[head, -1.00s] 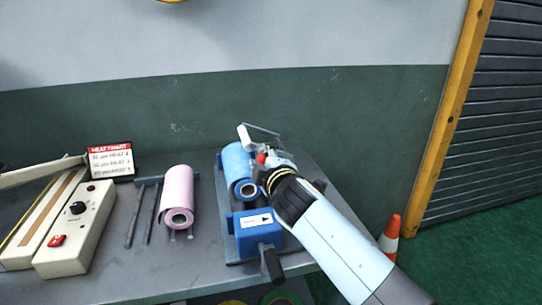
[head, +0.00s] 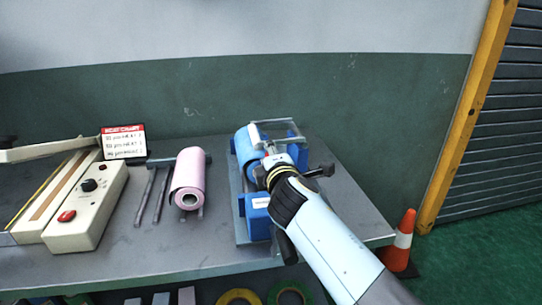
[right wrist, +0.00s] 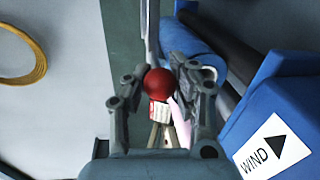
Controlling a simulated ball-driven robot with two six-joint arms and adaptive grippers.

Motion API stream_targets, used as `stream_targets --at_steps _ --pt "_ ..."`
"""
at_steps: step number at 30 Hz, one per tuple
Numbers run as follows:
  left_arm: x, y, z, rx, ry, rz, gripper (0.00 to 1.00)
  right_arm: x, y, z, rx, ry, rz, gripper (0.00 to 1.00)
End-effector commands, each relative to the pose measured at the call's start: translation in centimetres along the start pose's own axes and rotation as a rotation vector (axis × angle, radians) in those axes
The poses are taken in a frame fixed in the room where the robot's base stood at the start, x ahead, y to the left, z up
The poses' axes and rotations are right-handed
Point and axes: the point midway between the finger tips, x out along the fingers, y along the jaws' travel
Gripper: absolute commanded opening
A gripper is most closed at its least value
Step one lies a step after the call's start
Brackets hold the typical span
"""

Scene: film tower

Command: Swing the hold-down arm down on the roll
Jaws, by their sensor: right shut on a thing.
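The blue film roll (head: 243,142) lies in the blue winder (head: 257,222) on the bench, partly hidden behind my right gripper. The hold-down arm is a pale grey bar (head: 256,133) at the roll, ending in a red ball knob (right wrist: 158,84). My right gripper (head: 268,160) is at the winder; in the right wrist view its fingers (right wrist: 160,88) are on both sides of the knob, shut on it. The bar runs away from the knob beside the blue roll (right wrist: 192,45). I cannot tell whether the arm touches the roll. My left gripper is not in view.
A pink roll (head: 189,172) on a grey stand is left of the winder. A heat sealer (head: 88,210) and a heat chart (head: 123,142) stand farther left. The winder's black crank handle (head: 287,247) is at the front. An orange cone (head: 401,243) stands right of the bench.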

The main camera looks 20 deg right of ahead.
Motion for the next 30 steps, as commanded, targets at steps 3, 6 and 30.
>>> stream_targets --at_steps 3,6,30 --pt "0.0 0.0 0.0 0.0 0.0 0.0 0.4 -0.1 -0.2 -0.1 0.002 0.001 -0.004 0.0" --pt "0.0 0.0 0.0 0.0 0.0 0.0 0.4 -0.1 -0.2 -0.1 0.002 0.001 -0.004 0.0" --pt "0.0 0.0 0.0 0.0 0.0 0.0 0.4 -0.5 2.8 0.3 0.005 0.001 0.003 0.53"
